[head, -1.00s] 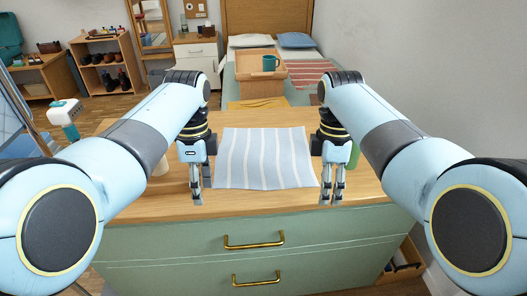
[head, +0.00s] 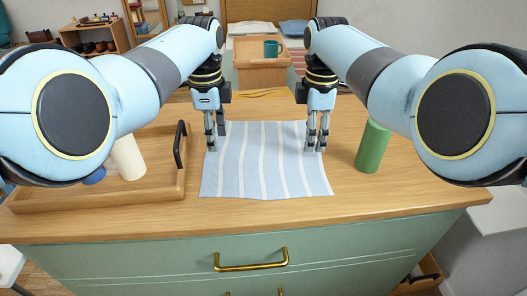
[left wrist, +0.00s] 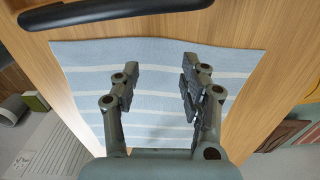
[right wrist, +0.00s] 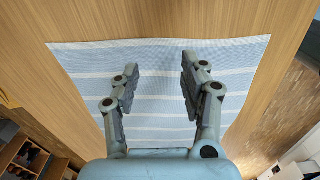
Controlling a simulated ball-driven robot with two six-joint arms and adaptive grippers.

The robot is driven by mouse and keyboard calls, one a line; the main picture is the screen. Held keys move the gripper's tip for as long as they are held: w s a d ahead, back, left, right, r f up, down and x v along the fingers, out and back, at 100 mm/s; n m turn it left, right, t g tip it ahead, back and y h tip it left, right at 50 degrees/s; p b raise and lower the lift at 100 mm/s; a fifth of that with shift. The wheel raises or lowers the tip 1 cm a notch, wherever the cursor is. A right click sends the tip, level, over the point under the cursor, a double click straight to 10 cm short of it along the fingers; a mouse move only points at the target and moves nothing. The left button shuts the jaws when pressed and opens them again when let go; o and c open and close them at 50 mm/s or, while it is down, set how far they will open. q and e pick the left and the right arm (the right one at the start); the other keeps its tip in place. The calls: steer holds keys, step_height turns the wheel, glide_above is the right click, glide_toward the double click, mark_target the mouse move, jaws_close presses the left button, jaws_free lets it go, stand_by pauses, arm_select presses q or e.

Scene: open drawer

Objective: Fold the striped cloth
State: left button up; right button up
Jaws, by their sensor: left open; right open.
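The striped cloth (head: 264,178), light blue with white stripes, lies flat and spread out on the wooden dresser top. In the left wrist view the cloth (left wrist: 150,65) lies beyond and between the open fingers (left wrist: 155,80). In the right wrist view the cloth (right wrist: 160,60) shows likewise between the open fingers (right wrist: 155,82). I cannot tell whether the fingertips touch the cloth.
A wooden tray (head: 100,200) with a black handle (head: 180,145) holds a white cylinder (head: 128,158) and a blue item left of the cloth. A green cylinder (head: 372,147) stands to the right. The dresser's front edge near the cloth is clear. A bed with a box stands behind.

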mark_target(311, 154)
arm_select(q)
steer(key=shift+f, duration=0.65)
arm_select(e)
steer(key=shift+f, duration=0.6)
arm_select(q)
steer(key=shift+f, duration=0.6)
arm_select(e)
steer(key=shift+f, duration=0.65)
arm_select(q)
steer(key=shift+f, duration=0.2)
arm_select(e)
steer(key=shift+f, duration=0.2)
arm_select(q)
steer(key=shift+r, duration=0.1)
steer(key=shift+c, duration=0.3)
arm_select(e)
steer(key=shift+r, duration=0.1)
steer(key=shift+c, duration=0.3)
arm_select(q)
steer(key=shift+s, duration=0.1)
steer(key=c, duration=0.4)
arm_select(e)
steer(key=shift+s, duration=0.1)
steer(key=c, duration=0.4)
arm_select(q)
jaws_close()
arm_select(e)
steer(key=shift+s, duration=0.1)
jaws_close()
steer(key=shift+f, duration=0.2)
